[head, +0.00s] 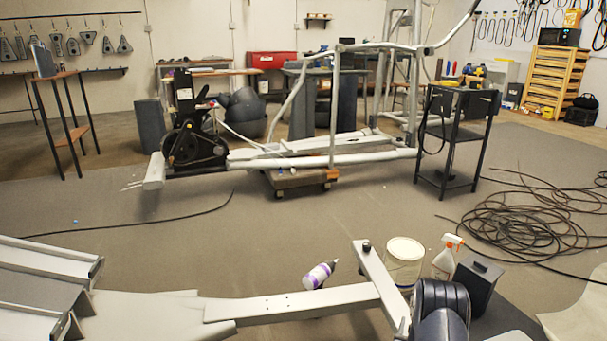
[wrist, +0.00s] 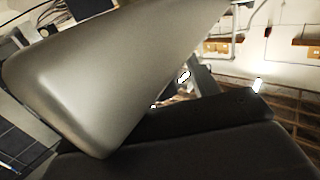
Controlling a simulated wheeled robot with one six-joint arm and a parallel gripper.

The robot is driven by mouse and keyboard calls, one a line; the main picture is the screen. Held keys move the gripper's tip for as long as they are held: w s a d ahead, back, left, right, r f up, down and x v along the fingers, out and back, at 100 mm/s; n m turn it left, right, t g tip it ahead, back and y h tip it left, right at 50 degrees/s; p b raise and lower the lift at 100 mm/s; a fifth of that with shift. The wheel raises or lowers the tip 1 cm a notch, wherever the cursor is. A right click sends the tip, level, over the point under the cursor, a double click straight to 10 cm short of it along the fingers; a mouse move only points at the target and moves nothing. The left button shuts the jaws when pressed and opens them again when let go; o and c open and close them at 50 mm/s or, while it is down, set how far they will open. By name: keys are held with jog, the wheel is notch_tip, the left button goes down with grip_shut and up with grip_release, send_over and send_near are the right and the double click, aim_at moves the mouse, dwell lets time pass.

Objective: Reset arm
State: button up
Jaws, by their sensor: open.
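The wrist view shows two small pale tips of my gripper (wrist: 220,81), set apart with nothing between them. A large smooth grey metal surface (wrist: 110,70) fills the upper left of that view, very close to the camera. Dark surfaces fill its lower part; I cannot tell what they belong to. In the head view I cannot make out the gripper's jaws.
The elliptical frame (head: 330,160) stands mid-room, partly over a wheeled dolly (head: 297,182). Grey beams (head: 290,305) cross the foreground. A white bucket (head: 404,262), spray bottle (head: 446,258) and purple-labelled bottle (head: 319,276) are near. Coiled cable (head: 530,225) lies right.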

jog(key=shift+n+t+y, duration=0.3)
jog(key=shift+n+y, duration=1.25)
jog(key=shift+y, duration=0.85)
jog(key=shift+n+t+y, duration=0.3)
jog(key=shift+n+y, duration=1.25)
jog(key=shift+y, duration=0.85)
jog(key=shift+y, duration=0.3)
jog(key=shift+a+n, duration=0.15)
jog(key=shift+n, duration=0.15)
